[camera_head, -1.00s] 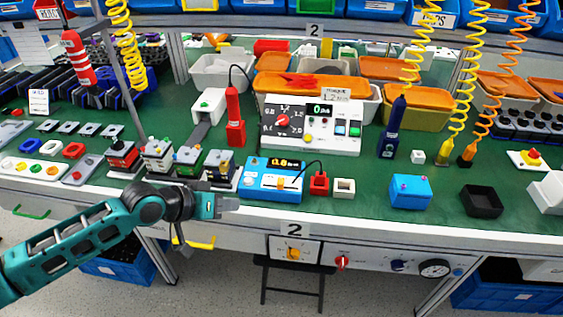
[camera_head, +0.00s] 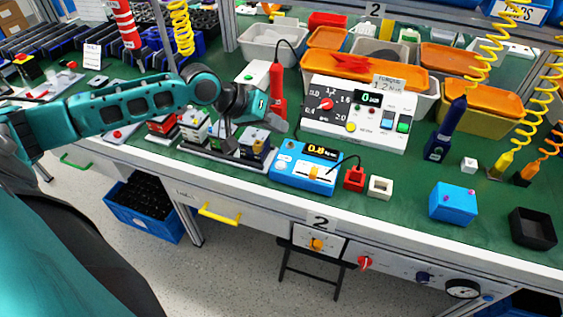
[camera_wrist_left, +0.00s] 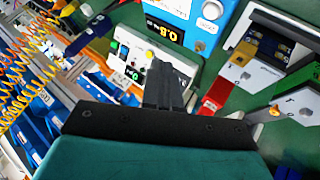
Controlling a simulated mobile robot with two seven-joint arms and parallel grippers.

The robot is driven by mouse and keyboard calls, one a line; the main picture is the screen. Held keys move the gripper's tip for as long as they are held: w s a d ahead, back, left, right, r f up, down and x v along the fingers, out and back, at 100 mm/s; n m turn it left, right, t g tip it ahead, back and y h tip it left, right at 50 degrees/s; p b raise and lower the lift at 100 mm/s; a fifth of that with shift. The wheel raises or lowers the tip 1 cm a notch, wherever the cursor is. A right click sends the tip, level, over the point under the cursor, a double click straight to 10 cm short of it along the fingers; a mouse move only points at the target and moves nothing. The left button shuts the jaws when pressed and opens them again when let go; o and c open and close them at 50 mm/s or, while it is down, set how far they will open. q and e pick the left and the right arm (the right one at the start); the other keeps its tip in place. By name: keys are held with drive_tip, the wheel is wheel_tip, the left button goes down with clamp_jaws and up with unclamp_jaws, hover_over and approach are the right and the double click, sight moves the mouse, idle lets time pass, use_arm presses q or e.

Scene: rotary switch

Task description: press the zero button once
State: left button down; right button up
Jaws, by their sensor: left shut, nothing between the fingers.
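A white torque panel (camera_head: 318,122) stands on the green bench. It carries a red knob (camera_head: 325,103), a dark display (camera_head: 370,98) and a yellow round button (camera_head: 351,127); the panel also shows in the left wrist view (camera_wrist_left: 188,73). In front of it is a blue meter (camera_head: 300,180) with a lit display (camera_head: 322,151) and pale round buttons, seen again in the left wrist view (camera_wrist_left: 185,10). I cannot read which button is marked zero. My left gripper (camera_head: 281,125) is shut and empty, above the bench left of the panel. Its fingers show in the left wrist view (camera_wrist_left: 163,68).
A red handheld tool (camera_head: 277,92) stands close behind my left gripper. Small coloured modules (camera_head: 255,143) sit just below it. A red block (camera_head: 354,178) and a white square ring (camera_head: 380,187) are right of the meter. Coiled cables hang at right.

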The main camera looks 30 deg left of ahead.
sight(277, 164)
use_arm(q)
wheel_tip(277, 164, down, 4)
drive_tip(key=shift+r, duration=0.2)
wheel_tip(277, 164, down, 4)
drive_tip(key=shift+r+b, duration=0.25)
drive_tip(key=shift+b, duration=0.9)
drive_tip(key=shift+f, duration=0.6)
drive_tip(key=shift+f, duration=0.1)
idle(0.4)
drive_tip(key=shift+f, duration=0.35)
